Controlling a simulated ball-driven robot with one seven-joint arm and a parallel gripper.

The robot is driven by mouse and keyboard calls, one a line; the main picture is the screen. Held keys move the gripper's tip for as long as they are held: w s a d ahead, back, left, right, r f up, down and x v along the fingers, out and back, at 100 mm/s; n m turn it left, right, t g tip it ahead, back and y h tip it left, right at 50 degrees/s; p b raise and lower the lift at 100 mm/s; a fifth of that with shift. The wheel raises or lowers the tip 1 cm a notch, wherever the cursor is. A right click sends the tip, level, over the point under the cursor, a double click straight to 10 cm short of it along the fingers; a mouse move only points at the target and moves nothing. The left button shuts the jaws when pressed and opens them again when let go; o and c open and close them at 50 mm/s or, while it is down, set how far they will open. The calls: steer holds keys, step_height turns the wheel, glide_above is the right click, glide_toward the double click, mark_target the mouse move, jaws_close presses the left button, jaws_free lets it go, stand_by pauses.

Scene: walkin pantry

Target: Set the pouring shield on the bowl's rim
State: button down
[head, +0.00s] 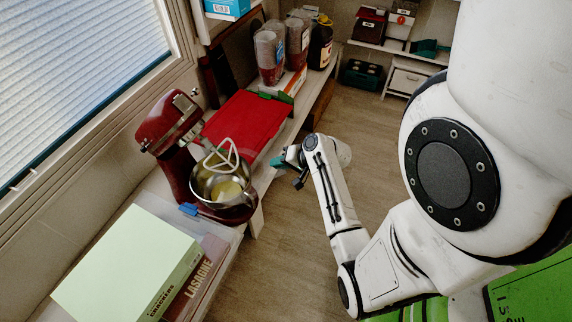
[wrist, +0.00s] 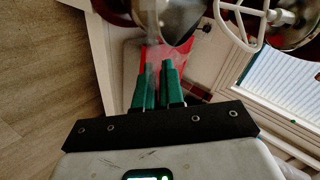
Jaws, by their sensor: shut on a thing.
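The steel mixing bowl (head: 205,190) sits in the red stand mixer (head: 165,118), whose head is tilted up with a white flat beater (head: 222,156) hanging over the bowl's opening. Something pale lies in the bowl. My gripper (head: 278,161) is to the right of the bowl, apart from it, beyond the shelf's front edge. In the wrist view its green fingers (wrist: 158,84) are shut on a faint, see-through piece (wrist: 152,42), seemingly the pouring shield, which reaches towards the bowl (wrist: 172,22). Its outline is hard to make out.
A red mat or board (head: 245,122) lies behind the mixer. Clear containers (head: 270,55) and a dark bottle (head: 320,42) stand farther back. A pale green cracker box (head: 125,268) and a lasagne box (head: 203,272) are in front. The floor to the right is open.

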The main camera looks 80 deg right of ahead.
mark_target(258, 161)
steer(key=shift+w+d+f, duration=0.15)
steer(key=shift+w, duration=0.55)
steer(key=shift+w+d+f, duration=0.1)
steer(key=shift+w+d, duration=0.1)
steer(key=shift+w, duration=0.45)
steer(key=shift+w+d+f, duration=0.15)
steer(key=shift+w, duration=0.55)
steer(key=shift+b+x, duration=0.8)
steer(key=shift+x, duration=0.75)
steer(key=shift+w+r+p, duration=0.1)
steer(key=shift+r+p, duration=0.05)
steer(key=shift+p, duration=0.2)
steer(key=shift+f+b, duration=0.45)
steer(key=shift+f, duration=0.3)
steer(key=c, duration=1.2)
jaws_free()
steer(key=shift+o, duration=0.2)
steer(key=shift+r, duration=0.1)
steer(key=p+v, duration=0.3)
steer(key=v, duration=0.7)
steer(key=shift+s+a+r, duration=0.1)
steer(key=shift+s+r, duration=0.05)
steer(key=shift+s, duration=0.2)
